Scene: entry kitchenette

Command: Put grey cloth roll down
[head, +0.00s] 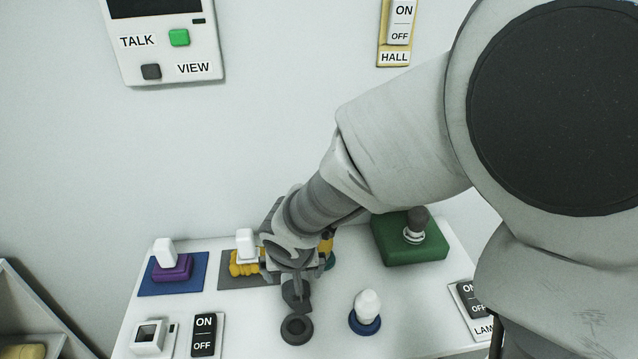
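My gripper (296,278) points down over the middle of the white counter. Its fingers are dark and overlap in this view, so I cannot tell if they are open or shut. A dark grey piece (297,296) shows just below it, above a grey ring-shaped disc (297,329). I cannot tell if this piece is a finger or a held roll. A grey upright roll-like thing (418,219) with a white ring near its base stands on a green block (392,253) to the right. I cannot tell for sure which thing is the grey cloth roll.
Left of my gripper, a white piece (246,241) stands on a yellow block (242,264) over a grey mat (228,283). Farther left is a purple block (172,268) on a blue mat (150,289). A white knob-like thing (367,302) on a blue disc stands front right. Switches (203,336) line the front.

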